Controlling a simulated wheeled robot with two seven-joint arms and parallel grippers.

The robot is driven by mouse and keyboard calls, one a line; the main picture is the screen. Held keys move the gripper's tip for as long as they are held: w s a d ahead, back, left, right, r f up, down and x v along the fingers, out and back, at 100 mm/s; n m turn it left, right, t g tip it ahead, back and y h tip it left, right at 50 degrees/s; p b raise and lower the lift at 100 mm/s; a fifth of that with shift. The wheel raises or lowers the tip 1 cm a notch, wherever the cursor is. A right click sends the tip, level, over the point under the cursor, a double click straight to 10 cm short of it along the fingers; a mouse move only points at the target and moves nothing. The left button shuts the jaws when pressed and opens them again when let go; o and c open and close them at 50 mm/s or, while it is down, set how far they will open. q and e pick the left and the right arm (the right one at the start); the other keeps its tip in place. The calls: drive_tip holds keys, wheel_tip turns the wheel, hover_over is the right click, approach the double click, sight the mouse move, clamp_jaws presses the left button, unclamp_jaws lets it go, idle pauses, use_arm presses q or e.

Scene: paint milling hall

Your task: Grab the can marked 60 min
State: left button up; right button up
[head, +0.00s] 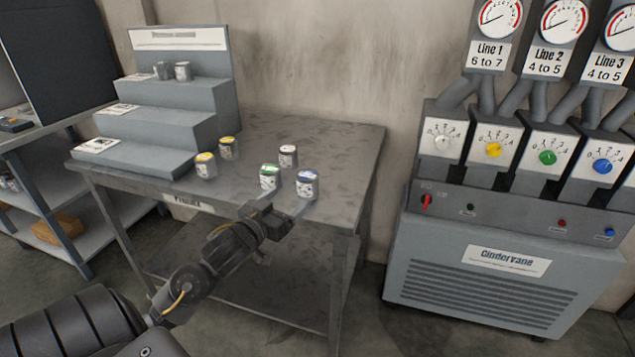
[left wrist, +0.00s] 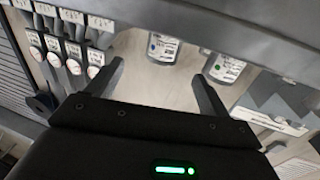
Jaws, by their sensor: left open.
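Several small labelled cans stand upright on the grey table (head: 345,145). One has a blue lid (head: 307,184), one a green lid (head: 269,176), one a white lid (head: 288,156), and two have yellow lids (head: 205,165) (head: 228,148). Their markings are too small to read, so I cannot tell which says 60 min. My left gripper (head: 275,207) is open at the table's front edge, just before the blue and green cans. In the left wrist view, the blue can (left wrist: 163,47) shows between the open fingers (left wrist: 157,70); the green can (left wrist: 226,67) is beyond the right finger. My right gripper is out of view.
A grey stepped stand (head: 180,130) is at the table's left, with two grey cans (head: 183,71) on its top step and cards on lower steps. A dial cabinet (head: 500,265) stands right of the table. The table's back right is clear.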

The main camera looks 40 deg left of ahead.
sight(303, 185)
use_arm(q)
drive_tip(key=shift+w+a+r, duration=0.1)
drive_tip(key=shift+w+r, duration=0.1)
drive_tip(key=shift+w, duration=0.25)
drive_tip(key=w, duration=0.4)
drive_tip(key=shift+w+a+f, duration=0.1)
drive_tip(key=shift+w+a, duration=0.15)
drive_tip(key=shift+w+a+f, duration=0.1)
drive_tip(key=shift+w+a, duration=0.1)
drive_tip(key=shift+w, duration=0.7)
drive_tip(key=shift+w+a+r, duration=0.1)
drive_tip(key=shift+w+a, duration=0.05)
drive_tip(key=shift+w, duration=0.7)
drive_tip(key=shift+w+a+f, duration=0.1)
drive_tip(key=shift+w+a, duration=0.1)
drive_tip(key=shift+w, duration=0.7)
drive_tip(key=c, duration=1.2)
